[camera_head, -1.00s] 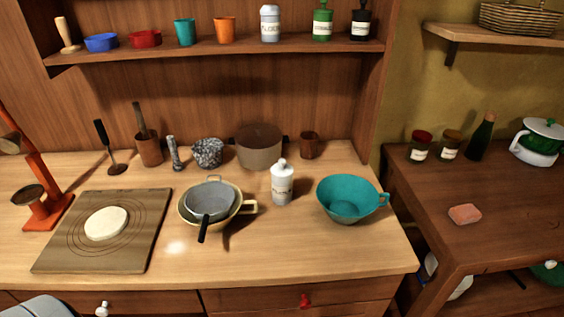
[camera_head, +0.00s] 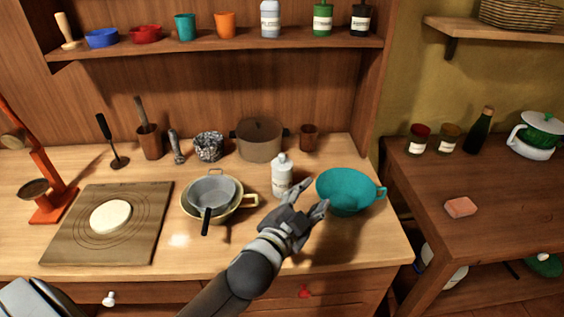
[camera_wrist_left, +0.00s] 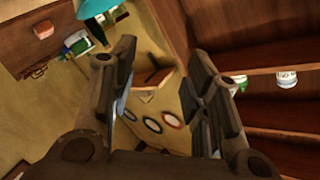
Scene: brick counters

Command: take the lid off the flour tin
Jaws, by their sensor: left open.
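A white tin (camera_head: 282,177) with a knobbed white lid (camera_head: 282,160) stands upright on the wooden counter, its lid on. Its label is too small to read. A similar pale, labelled tin (camera_head: 270,19) stands on the upper shelf. My left gripper (camera_head: 313,198) is open and empty above the counter, in front of the counter tin and slightly to its right, apparently apart from it. In the left wrist view the spread fingers (camera_wrist_left: 160,100) have nothing between them, and the counter tin does not show. My right gripper is not in view.
A turquoise bowl (camera_head: 346,191) is close on the gripper's right. A board with dough (camera_head: 108,217) lies further left. The front counter strip is mostly clear.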

